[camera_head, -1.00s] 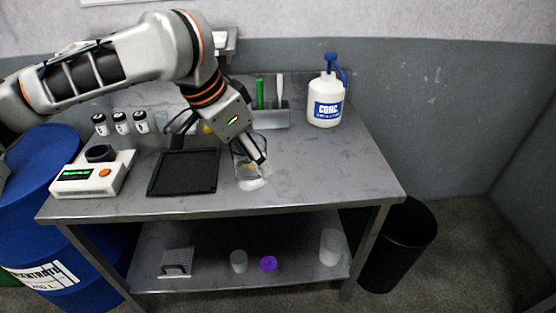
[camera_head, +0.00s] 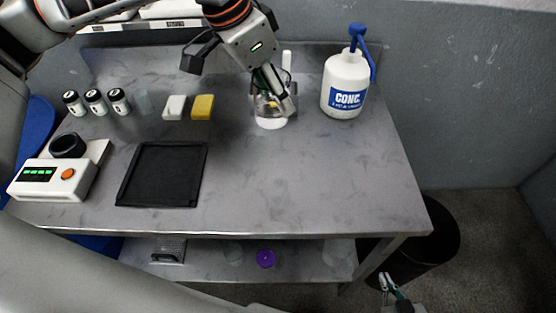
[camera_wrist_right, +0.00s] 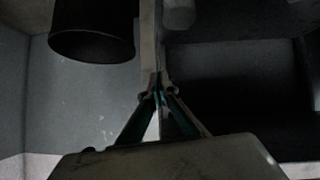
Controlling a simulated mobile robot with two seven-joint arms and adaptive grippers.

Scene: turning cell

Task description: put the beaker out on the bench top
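The beaker (camera_head: 271,121) is a clear glass vessel with something whitish at its bottom, over the back middle of the bench top (camera_head: 300,185). My left gripper (camera_head: 276,100) comes down from the upper left and is shut on the beaker, its fingers partly covering the glass. I cannot tell whether the beaker's base touches the bench. My right gripper (camera_head: 392,288) is low at the bottom right, in front of the bench and away from the beaker. In the right wrist view its fingertips (camera_wrist_right: 158,90) meet with nothing between them.
A white wash bottle (camera_head: 345,88) stands right of the beaker. A black mat (camera_head: 162,174), white and yellow blocks (camera_head: 202,107), several small jars (camera_head: 96,102) and a white device (camera_head: 55,180) stand left. The front right bench is clear. A purple item (camera_head: 265,258) lies on the lower shelf.

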